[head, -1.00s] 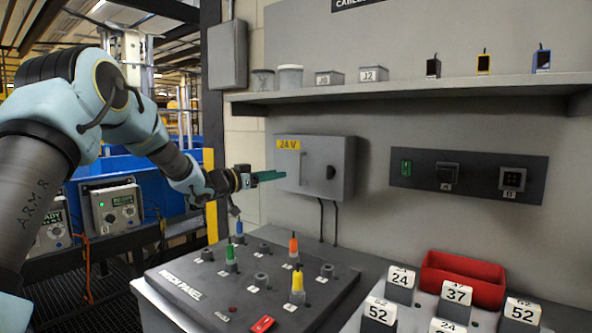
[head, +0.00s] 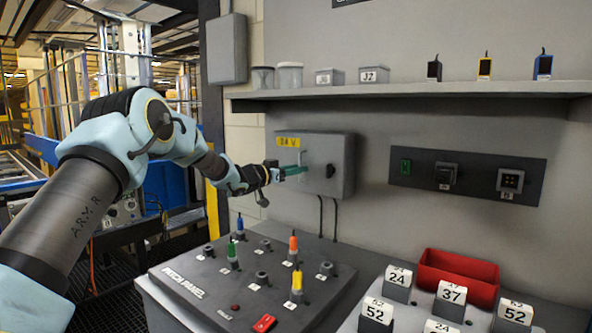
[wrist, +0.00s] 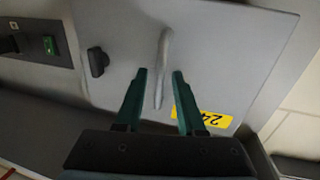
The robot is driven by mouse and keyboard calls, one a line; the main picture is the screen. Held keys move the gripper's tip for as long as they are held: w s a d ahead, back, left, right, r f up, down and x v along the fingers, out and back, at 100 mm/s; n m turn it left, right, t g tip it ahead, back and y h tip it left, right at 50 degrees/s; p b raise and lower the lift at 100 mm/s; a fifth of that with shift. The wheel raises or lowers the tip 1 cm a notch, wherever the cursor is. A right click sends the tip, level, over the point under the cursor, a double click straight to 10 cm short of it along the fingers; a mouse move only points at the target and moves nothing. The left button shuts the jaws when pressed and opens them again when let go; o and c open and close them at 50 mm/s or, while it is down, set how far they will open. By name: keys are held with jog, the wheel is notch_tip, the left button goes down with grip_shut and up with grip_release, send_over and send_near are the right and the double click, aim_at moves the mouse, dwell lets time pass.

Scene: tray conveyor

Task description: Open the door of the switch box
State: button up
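The grey switch box (head: 342,165) hangs on the wall with a yellow "24 V" label, and its door looks shut. In the wrist view the door (wrist: 238,52) shows a vertical bar handle (wrist: 163,65) and a black knob (wrist: 97,61). My gripper (wrist: 160,74) is open, with its green fingers on either side of the lower part of the handle and a gap to each side. In the head view my gripper (head: 300,170) is at the front of the box, and its fingers partly cover the handle.
A patch panel (head: 215,288) with coloured plugs stands below the box. A shelf (head: 420,92) with jars and small boxes runs above. A dark socket panel (head: 466,177) is to the right, and a red bin (head: 458,278) sits on the bench.

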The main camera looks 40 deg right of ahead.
grip_shut()
dwell(1.2)
